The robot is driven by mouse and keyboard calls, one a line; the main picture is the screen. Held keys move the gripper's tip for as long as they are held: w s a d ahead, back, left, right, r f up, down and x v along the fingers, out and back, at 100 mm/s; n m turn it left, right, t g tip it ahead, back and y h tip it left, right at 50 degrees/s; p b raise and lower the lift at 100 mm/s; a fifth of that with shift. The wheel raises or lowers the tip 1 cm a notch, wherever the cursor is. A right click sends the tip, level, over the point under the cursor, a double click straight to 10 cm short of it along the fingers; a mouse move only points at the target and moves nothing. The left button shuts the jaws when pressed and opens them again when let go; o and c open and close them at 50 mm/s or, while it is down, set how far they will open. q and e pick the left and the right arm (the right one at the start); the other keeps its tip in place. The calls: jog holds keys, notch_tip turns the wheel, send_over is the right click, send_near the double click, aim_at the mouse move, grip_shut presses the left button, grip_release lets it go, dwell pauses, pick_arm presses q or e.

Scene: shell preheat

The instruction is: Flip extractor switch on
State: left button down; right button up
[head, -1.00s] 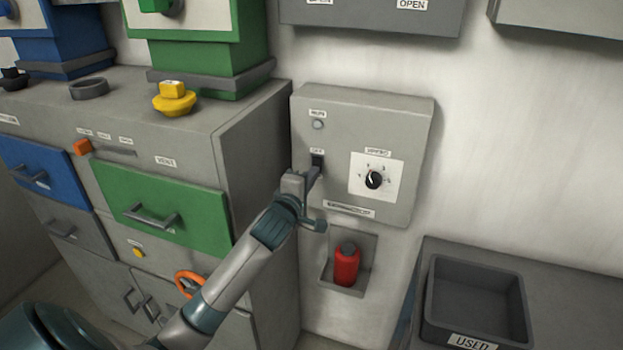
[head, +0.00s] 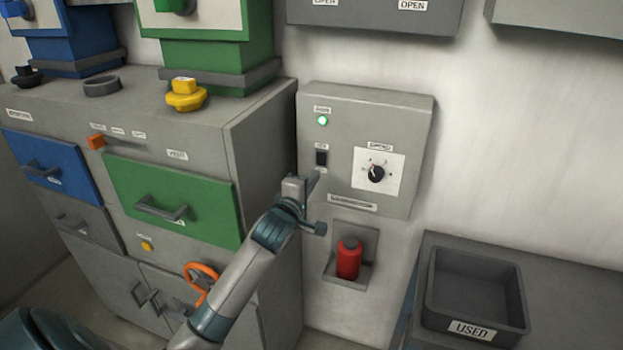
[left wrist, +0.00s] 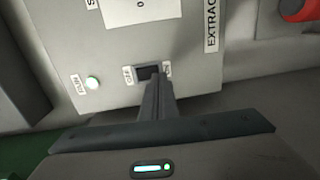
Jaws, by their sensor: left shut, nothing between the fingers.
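The extractor box (head: 350,195) is a grey wall panel with a black rocker switch (head: 321,158), a lamp (head: 322,120) above it and a dial (head: 376,173) to its right. The lamp glows green. My left gripper (head: 315,178) is shut and empty, just below the switch in the head view. In the left wrist view the shut fingers (left wrist: 154,100) reach up to the switch (left wrist: 148,72) and cover part of it; I cannot tell whether they touch. The lit lamp (left wrist: 92,83) also shows there. My right gripper is not in view.
A red bottle (head: 349,258) sits in a wall niche below the box. A dark tray labelled USED (head: 478,328) stands at the right. At the left is a cabinet with a green drawer (head: 165,200), a blue drawer (head: 50,168) and a yellow knob (head: 186,97).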

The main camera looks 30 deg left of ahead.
pick_arm(q)
jog(key=f+b+v, duration=0.2)
jog(key=b+v, duration=0.1)
jog(key=v, duration=0.7)
jog(key=shift+s, duration=0.1)
dwell(0.5)
jog(key=shift+f, duration=0.1)
